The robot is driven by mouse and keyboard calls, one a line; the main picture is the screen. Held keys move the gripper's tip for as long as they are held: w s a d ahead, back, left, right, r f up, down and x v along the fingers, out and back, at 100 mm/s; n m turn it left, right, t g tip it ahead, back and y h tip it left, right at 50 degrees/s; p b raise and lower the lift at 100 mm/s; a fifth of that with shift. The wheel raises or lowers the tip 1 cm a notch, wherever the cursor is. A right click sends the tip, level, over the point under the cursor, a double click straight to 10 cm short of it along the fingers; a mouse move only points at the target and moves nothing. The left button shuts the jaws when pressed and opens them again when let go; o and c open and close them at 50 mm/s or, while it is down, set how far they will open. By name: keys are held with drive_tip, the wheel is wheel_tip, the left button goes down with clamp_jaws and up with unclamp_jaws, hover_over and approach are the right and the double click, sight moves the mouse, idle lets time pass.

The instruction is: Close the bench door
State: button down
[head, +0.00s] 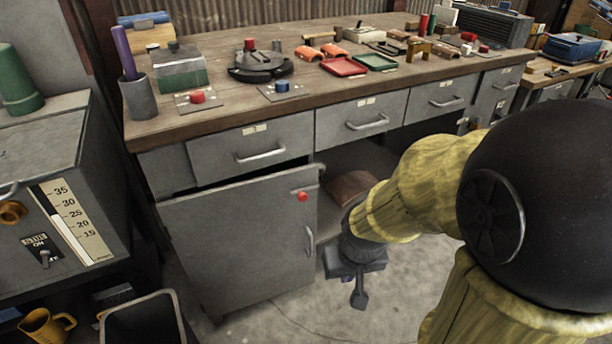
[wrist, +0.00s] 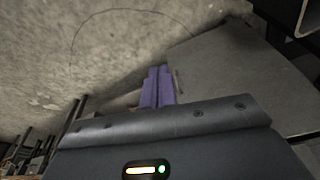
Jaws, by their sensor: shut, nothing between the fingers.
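The bench door (head: 240,235) is a grey metal panel below the left drawer in the head view. A dark gap shows above its top edge, and it looks ajar, standing out from the bench front. It has a red knob (head: 302,196) near its top right corner and a bar handle (head: 309,241) on its right edge. My gripper (head: 358,297) is low, over the floor, to the right of the door and apart from the handle in that view. In the wrist view its purple fingers (wrist: 157,88) are together and empty, beside a grey panel (wrist: 235,75), likely the door.
The workbench (head: 300,95) holds trays, tools and buttons. A brown seat-like object (head: 352,187) is partly hidden behind my arm, under the bench. A dark bin (head: 145,320) and a yellow mug (head: 46,325) are at lower left. Concrete floor (head: 290,320) is clear before the door.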

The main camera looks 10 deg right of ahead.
drive_tip(key=w+r+n+t+y+p, duration=0.2)
drive_tip(key=w+t+y+p, duration=0.2)
drive_tip(key=w+t+p, duration=1)
drive_tip(key=shift+w+d+n+t+p, duration=0.3)
drive_tip(key=shift+w+d+t, duration=0.15)
drive_tip(key=shift+w, duration=0.4)
drive_tip(key=shift+w, duration=0.15)
drive_tip(key=p, duration=0.2)
approach(306, 170)
drive_tip(key=x, duration=0.7)
